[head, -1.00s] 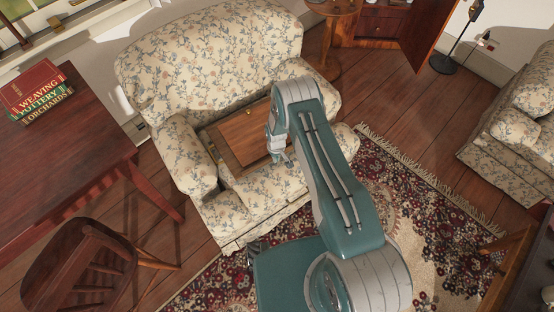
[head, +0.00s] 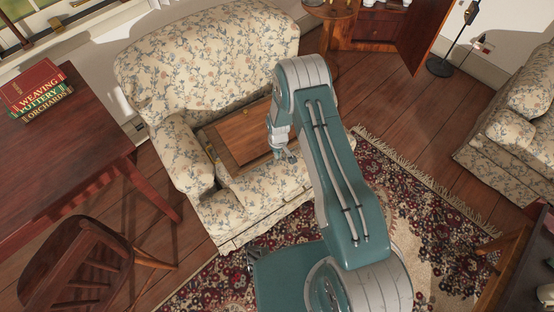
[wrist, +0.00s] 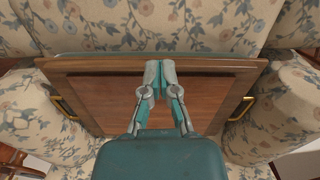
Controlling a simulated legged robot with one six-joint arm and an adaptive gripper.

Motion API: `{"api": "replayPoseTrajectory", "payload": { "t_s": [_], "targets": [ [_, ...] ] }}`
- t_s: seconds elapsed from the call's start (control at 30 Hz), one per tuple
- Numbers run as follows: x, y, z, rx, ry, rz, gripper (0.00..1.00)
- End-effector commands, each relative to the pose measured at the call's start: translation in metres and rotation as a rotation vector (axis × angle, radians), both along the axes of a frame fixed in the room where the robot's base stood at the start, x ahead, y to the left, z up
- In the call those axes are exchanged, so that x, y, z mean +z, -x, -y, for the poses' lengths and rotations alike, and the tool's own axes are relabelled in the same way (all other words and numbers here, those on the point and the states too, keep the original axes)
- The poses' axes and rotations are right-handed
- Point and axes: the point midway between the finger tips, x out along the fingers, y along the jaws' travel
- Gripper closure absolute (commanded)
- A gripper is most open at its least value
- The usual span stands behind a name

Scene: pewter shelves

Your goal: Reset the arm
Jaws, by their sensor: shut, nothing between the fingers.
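My gripper (wrist: 160,72) is shut and empty in the wrist view, its two fingers together in front of a wooden tray. In the head view my gripper (head: 291,158) hangs from my teal arm at the front right of that tray. The brown wooden tray (head: 239,137) lies on the seat of the flowered sofa. In the wrist view the tray (wrist: 95,98) shows a brass handle on each side, and the fingers cover part of its middle. I cannot tell whether the fingertips touch it.
The flowered sofa (head: 205,55) stands ahead, with a patterned rug (head: 405,185) before it. A dark red table (head: 60,155) with stacked books (head: 38,90) and a wooden chair (head: 75,265) are at left. An open cabinet door (head: 421,32) and another sofa (head: 500,155) are at right.

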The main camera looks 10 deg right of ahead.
Motion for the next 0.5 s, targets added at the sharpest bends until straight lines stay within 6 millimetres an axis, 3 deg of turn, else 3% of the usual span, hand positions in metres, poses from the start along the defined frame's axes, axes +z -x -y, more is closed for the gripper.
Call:
{"api": "replayPoseTrajectory", "payload": {
  "t_s": [0.13,0.43,0.5],
  "targets": [
    [0.016,0.0,0.0,-0.001,0.0,0.0,1.0],
    [0.021,0.0,-0.001,-0.002,0.002,0.0,1.0],
    [0.03,-0.003,-0.001,-0.006,0.002,0.008,1.0]
  ]
}}
